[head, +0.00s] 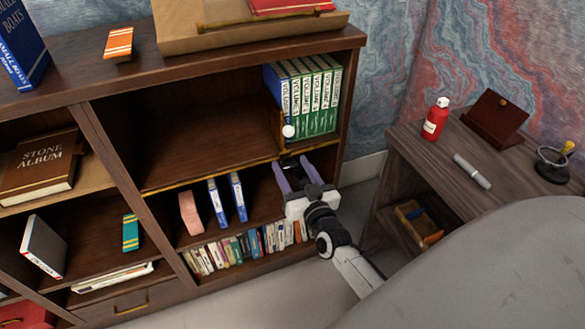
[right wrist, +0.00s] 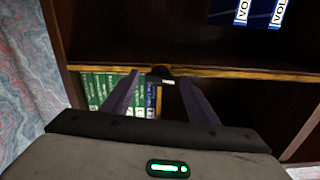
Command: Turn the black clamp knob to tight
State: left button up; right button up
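A small black clamp knob (head: 290,162) sits at the front edge of the middle shelf, below the green volumes. In the right wrist view the black knob (right wrist: 160,73) shows at the brass-coloured shelf edge, with a small white mark beside it. My right gripper (head: 291,168) reaches up to it with its two purple-grey fingers apart, one on each side of the knob. In the right wrist view the gripper (right wrist: 160,80) has a clear gap between its fingers. I cannot tell whether either finger touches the knob. The knob's pointer or setting is too small to read. My left gripper is out of view.
A white ball (head: 288,131) is just above the knob, before the green and blue volumes (head: 306,95). Blue-and-white books (head: 217,200) stand on the shelf left of the gripper, and a row of books (head: 245,245) fills the shelf below. A side desk (head: 430,170) stands to the right.

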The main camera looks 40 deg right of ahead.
jog(key=c, duration=0.9)
jog(key=shift+c, duration=0.2)
